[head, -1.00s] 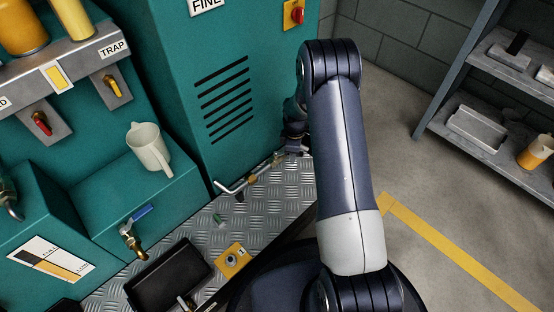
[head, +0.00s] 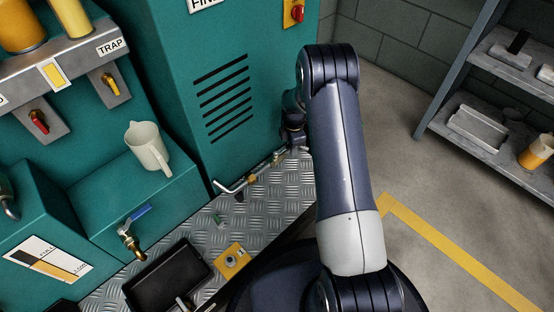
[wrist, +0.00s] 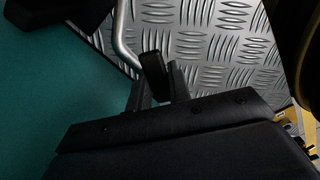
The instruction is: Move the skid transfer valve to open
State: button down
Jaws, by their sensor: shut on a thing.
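A thin pipe with brass fittings (head: 252,178) runs low over the tread-plate floor beside the teal cabinet in the head view. The bent pale pipe also shows in the wrist view (wrist: 122,35). My gripper (wrist: 156,88) is shut on a small dark handle (wrist: 152,72), which stands between its two fingers beside the pipe. It appears to be the transfer valve's handle, though the valve body is hidden. In the head view my gripper (head: 296,148) is small and dark at the far end of the pipe, partly hidden by my arm.
The teal cabinet (head: 225,150) stands close to the left of my gripper. A blue-handled tap (head: 133,225), a white jug (head: 147,147) and a black tray (head: 168,276) are further left. A grey shelf (head: 480,125) stands right, with clear floor between.

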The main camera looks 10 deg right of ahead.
jog(key=shift+w+a+n, duration=0.1)
jog(key=shift+w+n, duration=0.3)
jog(key=shift+n, duration=0.3)
jog(key=n, duration=0.1)
jog(key=w+n, duration=0.1)
jog(key=n, duration=0.1)
jog(key=shift+w+a, duration=0.2)
jog(key=shift+a, duration=0.15)
jog(key=c, duration=1.2)
grip_release()
notch_tip(320, 180, up, 8)
jog(key=p, duration=0.4)
jog(key=shift+p, duration=0.3)
jog(key=shift+o, duration=0.2)
